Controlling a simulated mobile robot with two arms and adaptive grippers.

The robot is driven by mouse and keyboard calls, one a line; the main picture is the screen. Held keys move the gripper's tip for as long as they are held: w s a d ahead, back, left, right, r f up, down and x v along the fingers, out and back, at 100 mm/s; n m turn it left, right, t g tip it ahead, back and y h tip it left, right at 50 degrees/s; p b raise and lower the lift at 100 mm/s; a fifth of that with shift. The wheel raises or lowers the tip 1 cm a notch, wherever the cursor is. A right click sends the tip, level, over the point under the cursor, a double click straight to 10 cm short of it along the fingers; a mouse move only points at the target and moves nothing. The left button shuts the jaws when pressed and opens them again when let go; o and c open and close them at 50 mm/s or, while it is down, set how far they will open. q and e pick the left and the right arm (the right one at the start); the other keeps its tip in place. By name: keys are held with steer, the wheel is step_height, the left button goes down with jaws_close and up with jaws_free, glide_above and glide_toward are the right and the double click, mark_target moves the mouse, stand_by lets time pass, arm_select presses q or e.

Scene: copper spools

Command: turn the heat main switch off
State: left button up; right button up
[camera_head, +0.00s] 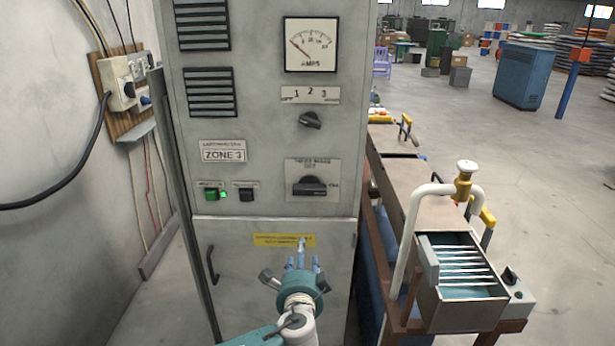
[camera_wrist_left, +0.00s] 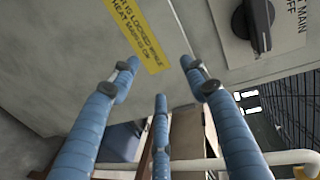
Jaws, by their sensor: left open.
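The heat main switch (camera_head: 310,186) is a black rotary handle on a pale plate, on the right side of the grey cabinet front. In the head view the handle lies roughly horizontal. It also shows at the top right of the left wrist view (camera_wrist_left: 254,24), beside lettering that includes "MAIN" and "OFF". My left gripper (camera_head: 301,246) has blue fingers, spread open and empty. In the head view it appears below the switch, in front of the cabinet's lower door. In the wrist view the fingers (camera_wrist_left: 158,70) are apart from the switch. My right gripper is not in view.
A yellow label (camera_head: 284,240) tops the lower door, which has a black handle (camera_head: 212,265). Above are a smaller knob (camera_head: 311,119) and an amps meter (camera_head: 311,45). A green light (camera_head: 223,195) glows beside a green button. A bench with white pipe (camera_head: 412,230) stands close right.

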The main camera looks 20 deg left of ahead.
mark_target(310, 195)
arm_select(q)
step_height(310, 195, up, 14)
steer(key=d+t+p, duration=0.2)
steer(key=shift+m+y, duration=0.3)
steer(key=shift+y, duration=0.1)
steer(key=p+x, duration=0.2)
steer(key=x, duration=0.7)
steer(key=shift+f+p, duration=0.15)
steer(key=shift+p, duration=0.25)
steer(key=shift+w+a+f, duration=0.15)
steer(key=shift+w+a, duration=0.15)
steer(key=shift+w, duration=0.35)
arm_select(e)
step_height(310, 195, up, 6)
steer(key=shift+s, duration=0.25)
arm_select(q)
steer(key=c, duration=1.2)
jaws_close()
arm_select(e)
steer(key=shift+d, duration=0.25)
